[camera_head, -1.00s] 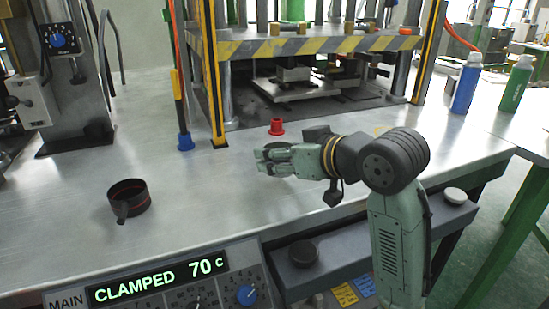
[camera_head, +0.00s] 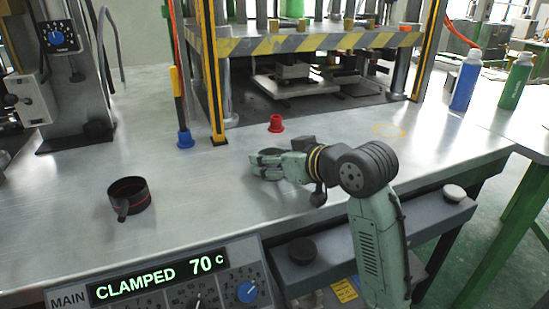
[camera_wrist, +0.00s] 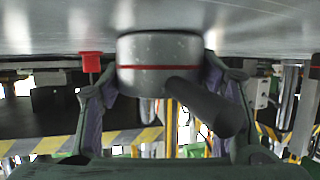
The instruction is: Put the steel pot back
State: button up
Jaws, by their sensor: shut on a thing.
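The steel pot (camera_wrist: 158,50), grey with a red band and a dark handle (camera_wrist: 208,105), is between the two fingers of my gripper (camera_wrist: 165,85) in the wrist view. In the head view my gripper (camera_head: 266,166) is shut around the pot (camera_head: 270,153), over the bench in front of the press. The fingers hide much of the pot there. I cannot tell if its base touches the bench. A yellow ring mark (camera_head: 389,130) lies on the bench to the right of my gripper.
A black pot with a red stripe (camera_head: 130,196) stands on the left of the bench. A red cup-like piece (camera_head: 276,123) is just behind my gripper, and a blue one (camera_head: 185,140) stands by the press post. Bare bench lies between the black pot and my gripper.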

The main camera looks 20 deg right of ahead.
jog(key=o, duration=1.4)
jog(key=shift+r+p, duration=0.25)
jog(key=shift+p, duration=0.05)
jog(key=b+v, duration=0.1)
jog(key=v, duration=1.1)
